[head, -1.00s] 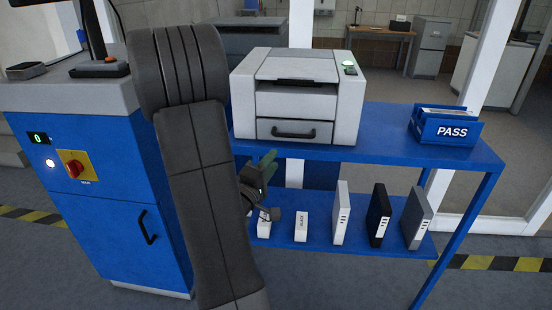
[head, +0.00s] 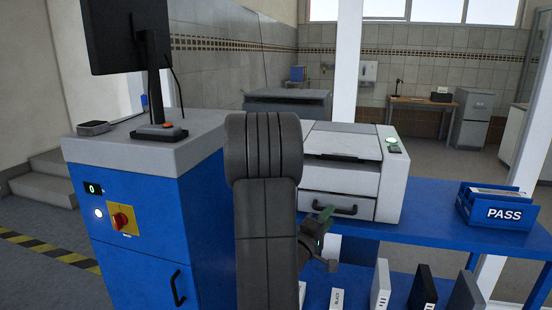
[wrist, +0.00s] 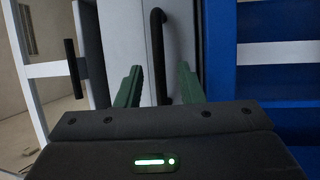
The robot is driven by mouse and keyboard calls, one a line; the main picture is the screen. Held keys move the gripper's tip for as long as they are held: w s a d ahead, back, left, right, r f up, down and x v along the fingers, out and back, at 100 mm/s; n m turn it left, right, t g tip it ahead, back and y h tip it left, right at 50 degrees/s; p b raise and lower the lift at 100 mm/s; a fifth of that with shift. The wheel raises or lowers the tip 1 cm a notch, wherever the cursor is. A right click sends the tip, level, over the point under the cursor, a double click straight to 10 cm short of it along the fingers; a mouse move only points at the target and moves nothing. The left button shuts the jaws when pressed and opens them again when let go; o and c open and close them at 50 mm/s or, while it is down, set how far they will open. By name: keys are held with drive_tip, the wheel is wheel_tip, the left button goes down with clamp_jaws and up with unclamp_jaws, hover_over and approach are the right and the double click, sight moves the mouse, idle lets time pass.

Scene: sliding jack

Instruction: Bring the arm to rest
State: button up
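My arm stands upright in the middle of the head view and folds at a thick dark elbow. My gripper (head: 325,214), with green fingers, shows just right of the arm, in front of the printer's (head: 345,165) lower drawer. In the wrist view my gripper (wrist: 158,72) has its two green fingers apart with nothing held. The black drawer handle (wrist: 158,45) appears between and beyond them; how far it is from the fingertips I cannot tell. The handle also shows in the head view (head: 340,209).
A blue cabinet (head: 140,250) with a monitor (head: 125,35) stands left. The blue table (head: 430,234) carries the printer and a blue PASS tray (head: 497,207). Boxes, including a black one (head: 423,288), stand on the lower shelf. Open floor lies farther back right.

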sight(335, 212)
drive_tip(key=x, duration=0.4)
drive_tip(key=shift+w+d+r, duration=0.1)
drive_tip(key=shift+w+d, duration=0.05)
drive_tip(key=shift+d, duration=0.1)
drive_tip(key=shift+s+a, duration=0.25)
drive_tip(key=shift+s, duration=0.5)
drive_tip(key=shift+w, duration=0.1)
